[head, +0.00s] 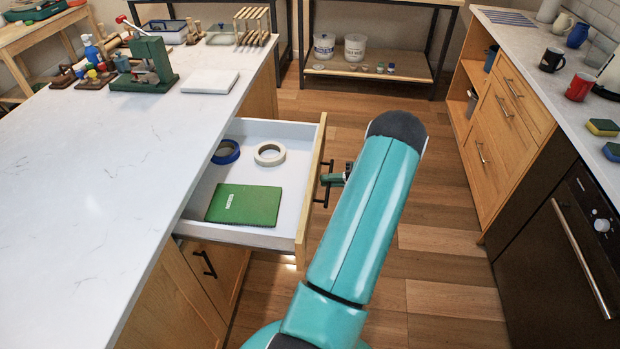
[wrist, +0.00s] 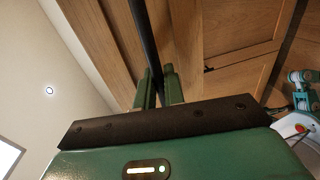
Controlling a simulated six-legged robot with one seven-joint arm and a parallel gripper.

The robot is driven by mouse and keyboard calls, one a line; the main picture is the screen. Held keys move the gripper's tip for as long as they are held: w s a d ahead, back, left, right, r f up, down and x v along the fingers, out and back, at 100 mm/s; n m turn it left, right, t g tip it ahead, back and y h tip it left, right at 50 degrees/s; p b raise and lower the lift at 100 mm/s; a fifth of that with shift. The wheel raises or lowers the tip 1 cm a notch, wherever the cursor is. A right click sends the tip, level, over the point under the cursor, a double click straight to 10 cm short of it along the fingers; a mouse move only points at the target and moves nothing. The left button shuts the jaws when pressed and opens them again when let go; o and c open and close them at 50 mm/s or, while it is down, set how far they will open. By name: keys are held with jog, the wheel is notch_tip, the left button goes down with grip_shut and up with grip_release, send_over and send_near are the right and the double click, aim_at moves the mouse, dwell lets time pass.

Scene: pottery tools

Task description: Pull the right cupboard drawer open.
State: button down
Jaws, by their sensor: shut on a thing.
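The drawer (head: 300,225) of the cupboard under the white worktop stands pulled out, with its inside in full view in the head view. It holds a green notebook (head: 244,205), a blue tape roll (head: 226,152) and a cream tape roll (head: 269,153). My gripper (head: 333,179) is at the drawer's outer front, shut on the black bar handle (head: 324,184). In the wrist view the dark handle bar (wrist: 145,45) runs between the two green fingers (wrist: 160,88). My teal arm hides part of the floor beside the drawer.
Another cupboard front with a black handle (head: 205,264) is below the drawer. The white worktop (head: 100,190) carries a green press (head: 147,65) and a white slab (head: 210,81). Wooden floor (head: 445,240) lies open between this cupboard and the wooden units (head: 500,140) at the right.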

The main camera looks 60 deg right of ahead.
jog(key=shift+f+v, duration=0.1)
jog(key=shift+v, duration=0.55)
jog(key=shift+f+v, duration=0.15)
jog(key=shift+v, duration=0.45)
jog(key=c, duration=1.6)
grip_release()
jog(key=shift+s, duration=0.15)
jog(key=v, duration=1.3)
jog(key=shift+s+d+r, duration=0.15)
jog(key=shift+s, duration=0.15)
